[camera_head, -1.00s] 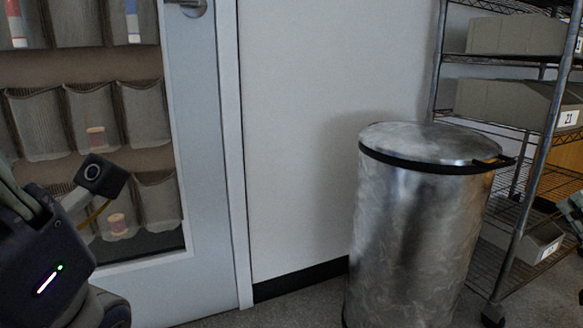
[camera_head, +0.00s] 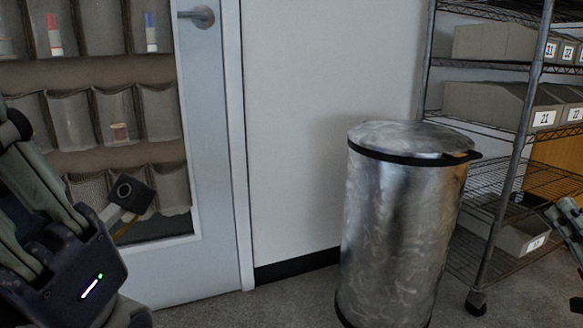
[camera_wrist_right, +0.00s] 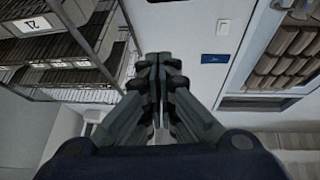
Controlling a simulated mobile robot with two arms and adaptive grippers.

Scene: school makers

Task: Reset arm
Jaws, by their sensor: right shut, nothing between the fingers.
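My right gripper (camera_head: 570,228) shows only in part at the right edge of the head view, beside the wire shelf. In the right wrist view the right gripper (camera_wrist_right: 158,68) points away from the camera with its fingers together and nothing between them. My left gripper (camera_head: 38,205) is at the left edge of the head view, in front of the door with pockets. Its dark housing with a small light and a camera shows, with grey-green finger links running up and left. Its fingertips are not clearly seen, so I cannot tell its opening.
A metal bin (camera_head: 400,235) with a closed lid stands on the floor against the white wall. A wire shelf (camera_head: 500,190) with numbered grey boxes is right of it. A door (camera_head: 212,150) with a handle and a pocket organizer is at left. Some floor is clear in front.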

